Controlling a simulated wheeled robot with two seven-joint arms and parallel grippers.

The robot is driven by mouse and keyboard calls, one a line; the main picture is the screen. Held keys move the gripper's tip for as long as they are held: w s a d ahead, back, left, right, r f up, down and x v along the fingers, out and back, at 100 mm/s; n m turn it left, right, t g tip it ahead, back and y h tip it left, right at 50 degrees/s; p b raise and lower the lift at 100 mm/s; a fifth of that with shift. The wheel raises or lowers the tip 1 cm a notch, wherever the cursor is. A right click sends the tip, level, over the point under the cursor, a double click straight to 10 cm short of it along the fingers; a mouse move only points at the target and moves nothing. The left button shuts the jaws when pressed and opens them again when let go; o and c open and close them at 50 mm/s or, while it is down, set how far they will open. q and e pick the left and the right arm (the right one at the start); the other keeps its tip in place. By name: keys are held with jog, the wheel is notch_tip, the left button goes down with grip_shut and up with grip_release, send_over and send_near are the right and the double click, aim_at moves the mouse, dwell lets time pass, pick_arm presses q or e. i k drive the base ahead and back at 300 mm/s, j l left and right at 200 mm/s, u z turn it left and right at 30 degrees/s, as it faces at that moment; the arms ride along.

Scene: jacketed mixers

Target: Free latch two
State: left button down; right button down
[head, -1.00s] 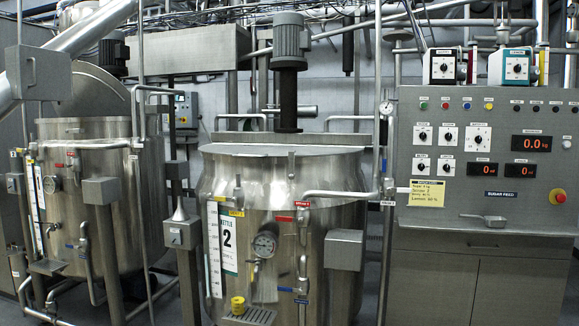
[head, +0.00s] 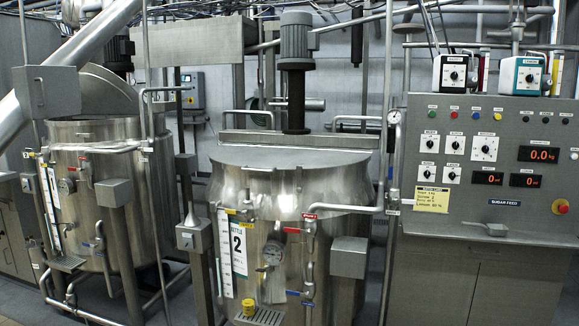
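The kettle with a "2" label (head: 238,248) stands in the middle of the head view. It is a steel vessel with a flat grey lid (head: 300,156) that lies down over its top. A motor (head: 297,38) on a dark shaft rises behind the lid. I cannot clearly make out a latch on the lid's front rim. A red-tagged valve and pipe (head: 345,208) run across the kettle's right front. Neither of my grippers is in view.
Another steel kettle (head: 100,205) stands at the left with its lid raised. A control cabinet (head: 485,150) fills the right side. A grey box (head: 349,257) and a dial gauge (head: 272,252) stick out from kettle two.

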aim_at(299, 166)
jog(key=i+j, duration=0.25)
jog(key=i, duration=0.25)
jog(key=i+j, duration=0.25)
jog(key=i, duration=0.2)
jog(key=i+j, duration=0.25)
jog(key=i, duration=0.25)
jog(key=i+j, duration=0.3)
jog(key=i, duration=0.15)
jog(key=i+j, duration=0.25)
jog(key=i, duration=0.25)
jog(key=i+j, duration=0.25)
jog(key=i, duration=0.2)
